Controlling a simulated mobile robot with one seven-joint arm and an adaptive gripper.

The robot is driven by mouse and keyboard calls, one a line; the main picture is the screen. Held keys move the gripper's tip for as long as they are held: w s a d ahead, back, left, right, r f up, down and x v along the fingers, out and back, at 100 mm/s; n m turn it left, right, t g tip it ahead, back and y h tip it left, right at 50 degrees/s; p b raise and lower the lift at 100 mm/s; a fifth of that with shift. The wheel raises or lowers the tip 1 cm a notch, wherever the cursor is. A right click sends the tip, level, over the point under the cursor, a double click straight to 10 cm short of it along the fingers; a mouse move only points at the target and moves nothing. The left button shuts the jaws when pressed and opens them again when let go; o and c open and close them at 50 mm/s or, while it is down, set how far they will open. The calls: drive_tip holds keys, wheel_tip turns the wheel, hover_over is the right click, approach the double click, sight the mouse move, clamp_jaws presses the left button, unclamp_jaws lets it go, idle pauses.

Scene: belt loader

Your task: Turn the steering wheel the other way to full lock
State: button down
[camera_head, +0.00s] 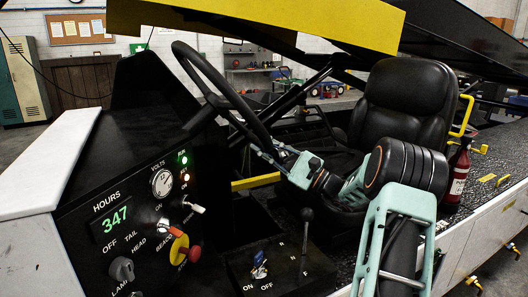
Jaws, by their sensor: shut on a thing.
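The black steering wheel (207,84) stands tilted at the left of the driver's place, its rim seen nearly edge-on. My gripper (264,152) is shut on the lower right part of the rim, on the side toward the seat. My arm reaches to it from the lower right. The fingertips and the wheel's hub are partly hidden, so I cannot tell the wheel's turn angle.
A black dashboard (132,221) with a lit hours display, gauge and knobs stands left of the wheel. A gear lever (306,228) rises below my gripper. A black seat (404,105) and a red extinguisher (458,176) are at the right. A yellow panel (270,20) hangs overhead.

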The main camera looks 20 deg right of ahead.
drive_tip(key=shift+w+y, duration=0.1)
drive_tip(key=shift+y, duration=0.2)
drive_tip(key=c, duration=1.8)
unclamp_jaws()
drive_tip(key=shift+o, duration=0.2)
drive_tip(key=v, duration=0.7)
drive_tip(key=shift+s+d, duration=0.2)
drive_tip(key=shift+s, duration=0.05)
